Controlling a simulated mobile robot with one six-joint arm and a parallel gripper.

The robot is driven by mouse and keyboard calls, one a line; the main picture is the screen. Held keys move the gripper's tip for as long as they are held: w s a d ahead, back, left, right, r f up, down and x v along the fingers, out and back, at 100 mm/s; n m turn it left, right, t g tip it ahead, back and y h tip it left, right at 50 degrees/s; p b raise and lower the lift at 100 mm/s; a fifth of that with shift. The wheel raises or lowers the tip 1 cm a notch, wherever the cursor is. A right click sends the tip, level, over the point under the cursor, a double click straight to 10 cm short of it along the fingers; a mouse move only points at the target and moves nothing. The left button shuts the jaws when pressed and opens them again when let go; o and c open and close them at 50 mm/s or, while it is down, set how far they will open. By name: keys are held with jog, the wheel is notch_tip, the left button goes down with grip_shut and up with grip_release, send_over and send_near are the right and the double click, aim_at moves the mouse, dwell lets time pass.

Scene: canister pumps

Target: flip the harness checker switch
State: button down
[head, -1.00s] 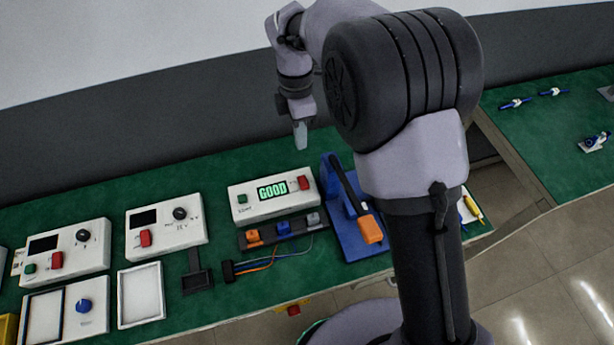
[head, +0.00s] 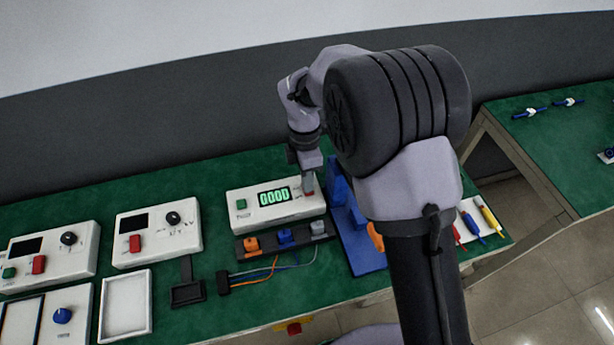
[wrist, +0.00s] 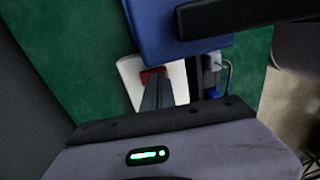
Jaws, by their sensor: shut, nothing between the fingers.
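The harness checker (head: 265,218) is a white box with a green lit display (head: 273,197), a green button (head: 241,204) at its left and a red switch (head: 309,191) at its right end. My gripper (head: 307,182) is shut and empty, pointing down with its tips at the red switch and partly hiding it. In the wrist view the closed fingers (wrist: 156,92) reach to the red switch (wrist: 152,75) on the white box. The tips look at or touching the switch; exact contact and the switch's tilt cannot be told.
A blue stand (head: 360,240) with a dark lever is close to the right of the checker. A dark connector strip (head: 267,246) and a wire harness (head: 255,274) lie in front. Two more white boxes (head: 157,233) (head: 50,255) stand to the left on the green bench.

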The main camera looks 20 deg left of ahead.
jog(key=s+p, duration=0.1)
jog(key=p, duration=0.2)
jog(key=shift+s+d, duration=0.15)
jog(key=shift+d, duration=0.25)
jog(key=shift+s+d+f, duration=0.1)
jog(key=shift+s+f, duration=0.05)
jog(key=shift+f, duration=0.5)
jog(key=shift+w+a+r+p, duration=0.1)
jog(key=shift+w+a+p, duration=0.25)
jog(key=shift+w+p, duration=0.3)
jog(key=shift+s, duration=0.1)
notch_tip(320, 180, up, 15)
jog(key=w+a+p, duration=0.1)
jog(key=p, duration=0.6)
jog(key=shift+w+p, duration=0.3)
